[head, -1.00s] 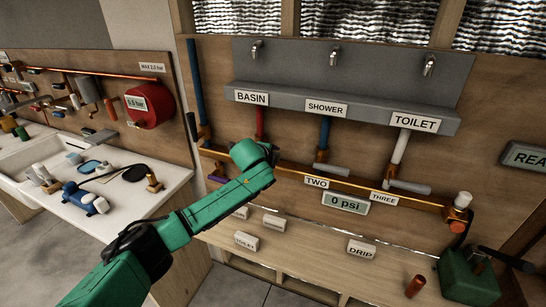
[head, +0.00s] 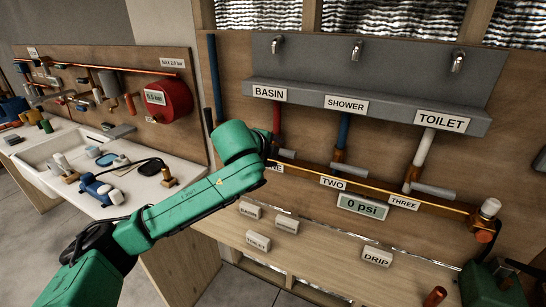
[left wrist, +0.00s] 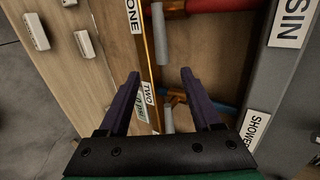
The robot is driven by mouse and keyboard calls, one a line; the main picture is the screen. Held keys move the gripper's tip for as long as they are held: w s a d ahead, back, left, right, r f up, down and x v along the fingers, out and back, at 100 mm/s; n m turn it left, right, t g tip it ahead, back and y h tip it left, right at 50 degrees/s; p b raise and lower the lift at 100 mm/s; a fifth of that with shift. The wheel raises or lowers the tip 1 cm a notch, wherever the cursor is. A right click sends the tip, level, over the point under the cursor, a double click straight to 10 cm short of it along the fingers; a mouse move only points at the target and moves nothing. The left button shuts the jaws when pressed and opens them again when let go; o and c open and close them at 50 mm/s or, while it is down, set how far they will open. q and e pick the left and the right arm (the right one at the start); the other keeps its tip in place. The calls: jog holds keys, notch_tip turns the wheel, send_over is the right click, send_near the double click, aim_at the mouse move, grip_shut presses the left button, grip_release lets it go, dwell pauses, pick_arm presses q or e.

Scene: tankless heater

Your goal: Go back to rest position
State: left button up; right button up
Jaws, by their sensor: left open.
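My left arm, green, comes in from the left in the head view and ends (head: 240,145) in front of the wooden board, left of the red pipe below the BASIN label. Its gripper is hidden behind the arm there. In the left wrist view the left gripper (left wrist: 159,77) shows two purple fingers spread apart with nothing between them. Beyond them are the TWO label (left wrist: 148,102), the copper pipe (left wrist: 151,55) and a grey handle (left wrist: 160,35). I cannot see my right gripper.
The pipe board with its grey shelf (head: 365,107) and 0 psi gauge (head: 362,206) stands close ahead. Loose label blocks (head: 258,241) lie on the wooden bench (head: 320,255). A green machine (head: 490,285) is at lower right. A white sink counter (head: 125,195) with tools is at left.

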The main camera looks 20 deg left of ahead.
pick_arm(q)
jog(key=shift+s+r, duration=0.4)
jog(key=shift+s, duration=0.15)
jog(key=w+a+f+n+g, duration=0.1)
jog(key=w+a+f+n, duration=0.15)
jog(key=f, duration=0.95)
jog(key=w+a+f+n+g, duration=0.1)
jog(key=a+f+n, duration=0.25)
jog(key=f, duration=0.75)
jog(key=s+a+f+n+g, duration=0.1)
jog(key=s+f+n, duration=0.15)
jog(key=f, duration=0.45)
jog(key=s+a+f+n+g+y, duration=0.1)
jog(key=s+f, duration=0.3)
jog(key=f, duration=0.3)
jog(key=s+a+f+n, duration=0.15)
jog(key=s+f, duration=0.25)
jog(key=f, duration=0.4)
jog(key=s+d+f+n+g+b, duration=0.1)
jog(key=s+d+f+n+g, duration=0.15)
jog(key=s+f, duration=1.4)
jog(key=s+d+f+n+g, duration=0.1)
jog(key=s+f+g, duration=0.1)
jog(key=s, duration=1)
jog(key=s+d+f+n+g, duration=0.1)
jog(key=s+f, duration=0.3)
jog(key=s, duration=0.8)
jog(key=shift+s+d+n+g, duration=0.15)
jog(key=shift+d+n+g, duration=0.25)
jog(key=shift+d, duration=0.3)
